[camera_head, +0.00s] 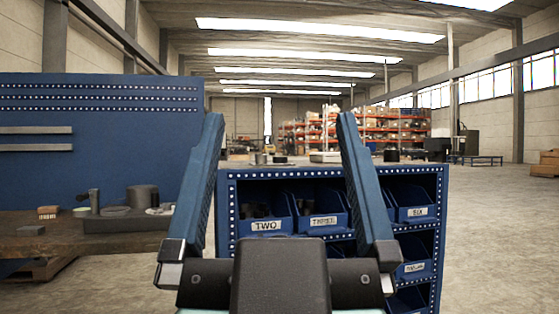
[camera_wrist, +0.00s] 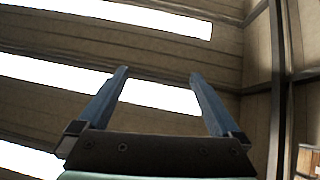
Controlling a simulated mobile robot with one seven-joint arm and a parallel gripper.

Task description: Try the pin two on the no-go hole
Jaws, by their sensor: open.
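My gripper (camera_head: 279,118) is raised in front of the head camera, its two blue fingers spread wide with nothing between them. In the wrist view my gripper (camera_wrist: 160,74) is also open and empty, pointing up at the ceiling. Behind it stands a blue cabinet (camera_head: 229,185) of labelled bins. The bin marked TWO (camera_head: 266,226) is between the fingers, at the upper left of the cabinet, with dark items (camera_head: 258,208) inside that are too small to identify. I cannot make out a pin two or a no-go hole in either view.
A bin marked THREE (camera_head: 323,222) is beside bin TWO; one marked SIX (camera_head: 417,213) is further right. Small objects stand on the cabinet top. At left, a bench (camera_head: 30,247) holds a dark cylinder (camera_head: 142,196) before a blue panel (camera_head: 120,110).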

